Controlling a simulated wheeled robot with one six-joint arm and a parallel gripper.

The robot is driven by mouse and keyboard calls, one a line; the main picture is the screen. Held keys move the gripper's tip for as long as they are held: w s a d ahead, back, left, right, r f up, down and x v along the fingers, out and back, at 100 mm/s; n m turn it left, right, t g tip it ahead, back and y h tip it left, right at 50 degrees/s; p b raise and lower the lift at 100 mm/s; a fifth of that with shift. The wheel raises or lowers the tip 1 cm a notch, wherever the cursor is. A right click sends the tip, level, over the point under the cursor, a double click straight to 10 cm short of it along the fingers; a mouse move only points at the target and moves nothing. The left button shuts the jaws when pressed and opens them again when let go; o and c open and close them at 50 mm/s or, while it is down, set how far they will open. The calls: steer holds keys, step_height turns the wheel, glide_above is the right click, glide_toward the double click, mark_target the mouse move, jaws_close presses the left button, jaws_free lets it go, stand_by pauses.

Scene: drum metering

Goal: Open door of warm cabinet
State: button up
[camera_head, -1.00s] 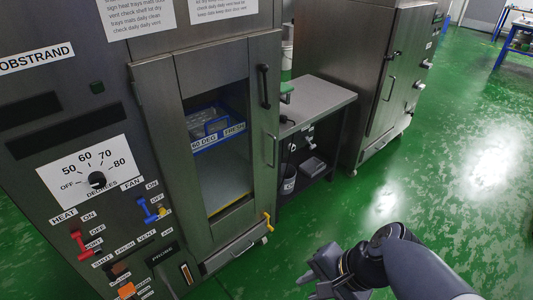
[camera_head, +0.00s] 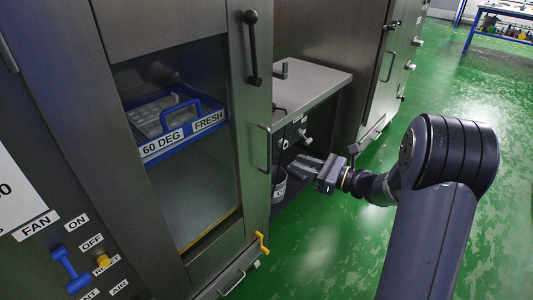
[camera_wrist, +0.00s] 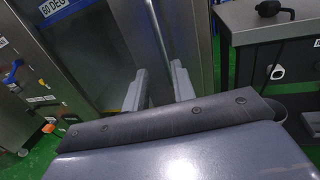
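The warm cabinet's door (camera_head: 243,195) is closed, a steel frame around a window. A vertical bar handle (camera_head: 263,148) is on its right side, with a black lever (camera_head: 252,48) above and a yellow latch (camera_head: 262,243) near the bottom corner. My gripper (camera_head: 303,168) is just right of the bar handle in the head view, apart from it. In the wrist view its two fingers (camera_wrist: 158,88) are spread and empty, facing the door. A vertical metal bar (camera_wrist: 159,32), seemingly the handle, appears beyond and between them.
A blue tray (camera_head: 181,144) labelled 60 DEG and FRESH shows through the window. A grey-topped side table (camera_head: 318,84) stands right of the cabinet, with a bucket (camera_head: 279,187) below. Another steel cabinet stands behind it. Green floor (camera_head: 440,85) is open at right.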

glide_above(269, 170)
steer(key=shift+w+a+b, duration=0.1)
steer(key=shift+w+b, duration=0.2)
steer(key=shift+b, duration=0.15)
steer(key=shift+c, duration=0.6)
jaws_close()
